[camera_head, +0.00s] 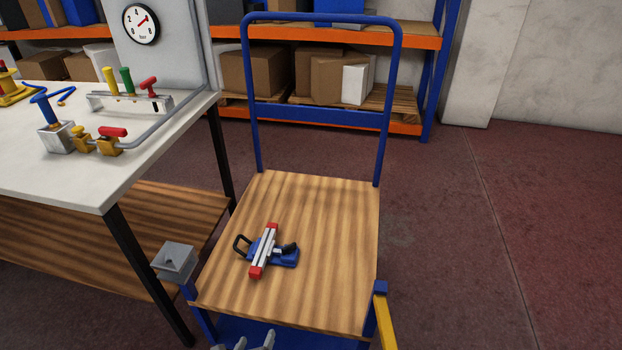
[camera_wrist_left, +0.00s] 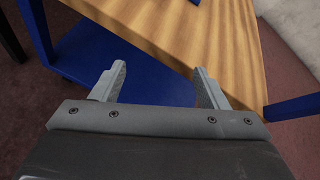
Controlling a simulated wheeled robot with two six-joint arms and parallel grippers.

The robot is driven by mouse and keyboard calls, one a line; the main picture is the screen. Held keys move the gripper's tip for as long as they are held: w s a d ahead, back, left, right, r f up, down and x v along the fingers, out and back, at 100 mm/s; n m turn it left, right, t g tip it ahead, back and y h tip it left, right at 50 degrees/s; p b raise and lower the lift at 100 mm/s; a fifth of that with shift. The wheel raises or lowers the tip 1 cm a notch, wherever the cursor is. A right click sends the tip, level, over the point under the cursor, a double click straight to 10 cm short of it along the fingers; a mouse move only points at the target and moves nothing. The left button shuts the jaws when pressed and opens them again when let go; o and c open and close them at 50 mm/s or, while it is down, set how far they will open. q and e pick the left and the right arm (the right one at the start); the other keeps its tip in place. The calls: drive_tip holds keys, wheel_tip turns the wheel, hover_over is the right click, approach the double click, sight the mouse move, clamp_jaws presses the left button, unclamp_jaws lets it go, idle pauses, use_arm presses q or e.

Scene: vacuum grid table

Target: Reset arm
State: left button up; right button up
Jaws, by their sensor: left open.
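My left gripper (camera_head: 256,342) shows only by its grey fingertips at the bottom edge of the head view, in front of the trolley's near edge. In the left wrist view my left gripper (camera_wrist_left: 158,72) is open, its two fingers spread with nothing between them. It is in front of the trolley's wooden top (camera_wrist_left: 230,45), with the blue lower deck (camera_wrist_left: 135,70) behind and below the fingers. No contact with the trolley is visible. My right gripper is not in view.
On the trolley's wooden top (camera_head: 320,245) lies a blue tool with a red-ended silver bar (camera_head: 264,250). A grey holder (camera_head: 175,260) and a yellow bar (camera_head: 385,320) flank its near corners. A white worktable (camera_head: 85,175) stands left. The floor at right is clear.

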use_arm(q)
drive_tip(key=s+a+f+n+g+y+p, duration=0.1)
drive_tip(key=s+a+f+n+g+p, duration=0.15)
drive_tip(key=s+a+f+n, duration=0.45)
drive_tip(key=s+a+f+n+g+y+p, duration=0.2)
drive_tip(key=s+f+n+g, duration=0.1)
drive_tip(key=s+n, duration=0.65)
drive_tip(key=s+a+f+n+g+p, duration=0.1)
drive_tip(key=s+a+n+g+p, duration=0.1)
drive_tip(key=s+n, duration=0.6)
drive_tip(key=s+a+f+n+g+p, duration=0.2)
drive_tip(key=s+a+n, duration=0.3)
drive_tip(key=s, duration=0.8)
drive_tip(key=n+g, duration=0.1)
drive_tip(key=n, duration=0.2)
drive_tip(key=shift+a+f+g, duration=0.15)
drive_tip(key=shift+f+g, duration=0.15)
drive_tip(key=shift+g, duration=0.05)
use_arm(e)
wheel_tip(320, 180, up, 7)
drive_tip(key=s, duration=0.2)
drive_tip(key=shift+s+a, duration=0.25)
use_arm(q)
drive_tip(key=shift+s, duration=0.1)
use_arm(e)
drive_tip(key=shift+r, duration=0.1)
